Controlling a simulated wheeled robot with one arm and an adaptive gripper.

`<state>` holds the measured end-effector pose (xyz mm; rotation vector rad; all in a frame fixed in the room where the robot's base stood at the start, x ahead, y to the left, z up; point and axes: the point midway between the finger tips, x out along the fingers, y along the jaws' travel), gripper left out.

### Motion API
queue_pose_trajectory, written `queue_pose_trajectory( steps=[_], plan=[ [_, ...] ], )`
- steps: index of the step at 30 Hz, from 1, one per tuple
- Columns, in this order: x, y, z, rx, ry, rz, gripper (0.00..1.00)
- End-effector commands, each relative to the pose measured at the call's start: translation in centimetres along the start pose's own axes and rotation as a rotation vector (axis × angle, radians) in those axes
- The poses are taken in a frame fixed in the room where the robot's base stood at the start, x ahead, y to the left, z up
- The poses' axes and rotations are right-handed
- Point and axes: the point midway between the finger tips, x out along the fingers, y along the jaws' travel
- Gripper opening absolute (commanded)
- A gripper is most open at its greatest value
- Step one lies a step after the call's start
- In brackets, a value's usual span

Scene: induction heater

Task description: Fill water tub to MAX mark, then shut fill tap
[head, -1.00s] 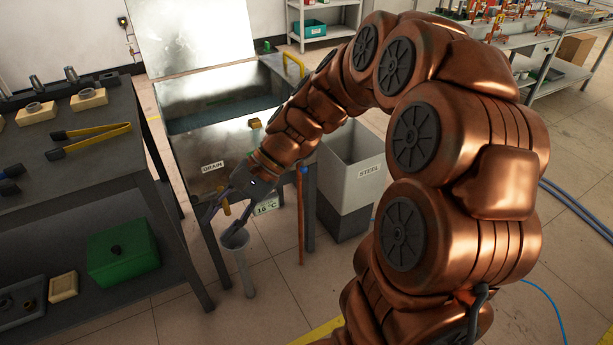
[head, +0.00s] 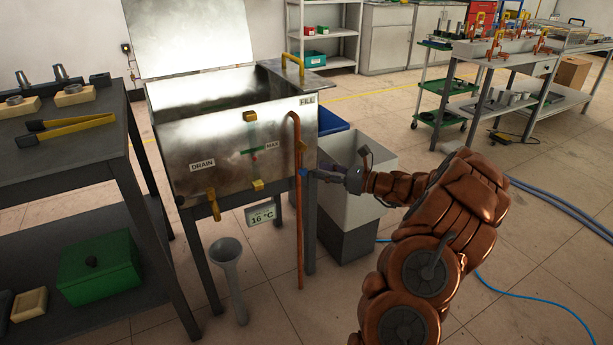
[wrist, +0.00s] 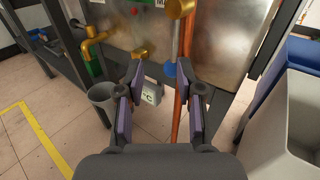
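The metal water tub (head: 225,138) stands on dark legs with its lid raised. A brass-ended sight gauge (head: 251,135) and the MAX label (head: 272,144) are on its front. The water level is too small to read. The FILL label (head: 307,100) sits at the top right, by a copper pipe (head: 297,225) with a blue part (wrist: 170,70) beside it. The brass drain tap (head: 213,204) is below the DRAIN label, above a grey funnel (head: 226,252). My gripper (head: 316,174) is right of the pipe. In the wrist view my gripper (wrist: 160,100) is open, its fingers apart and empty.
A temperature display (head: 261,215) reading 16 °C hangs under the tub. A white and grey bin (head: 350,215) stands close below my gripper, with a blue bin (head: 332,121) behind. A dark bench (head: 70,150) with tongs is at the left.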

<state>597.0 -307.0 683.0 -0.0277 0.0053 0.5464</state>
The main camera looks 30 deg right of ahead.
Motion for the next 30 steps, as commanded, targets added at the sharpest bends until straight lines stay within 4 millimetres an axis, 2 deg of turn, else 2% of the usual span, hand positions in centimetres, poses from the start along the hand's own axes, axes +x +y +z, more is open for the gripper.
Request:
queue_pose_trajectory(
  steps=[1, 5, 21, 30],
  plan=[
    [-0.7, -0.8, -0.9, 0.013, -0.005, -0.023, 0.37],
    [-0.9, -1.6, -1.2, 0.026, -0.012, -0.045, 0.37],
    [5.8, -1.8, -1.1, 0.025, -0.012, -0.042, 0.37],
    [6.6, -1.9, -1.0, 0.026, -0.012, -0.044, 0.37]
  ],
)
